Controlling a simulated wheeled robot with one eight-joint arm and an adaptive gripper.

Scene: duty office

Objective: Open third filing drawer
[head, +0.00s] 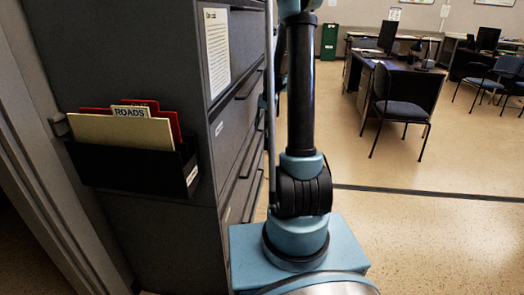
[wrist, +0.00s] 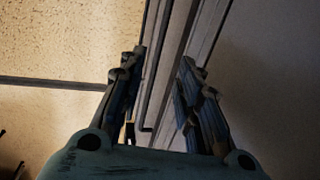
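The dark grey filing cabinet (head: 192,55) stands at the left in the head view, its drawer fronts facing right and seen at a steep angle. Several bar handles show, among them an upper one (head: 250,86) and a lower one (head: 246,160). The drawers in view look shut; the lowest part is hidden by my arm. In the wrist view my gripper (wrist: 160,62) is open. A thin dark handle bar (wrist: 148,100) and pale drawer edges run between and beyond its fingers. I cannot tell whether the fingers touch it, or which drawer it belongs to.
A black wall pocket (head: 135,165) with folders marked ROADS hangs on the cabinet's near side. A door frame (head: 45,150) is at far left. Desks and a dark chair (head: 400,105) stand at back right. The floor (head: 420,235) right of my arm is clear.

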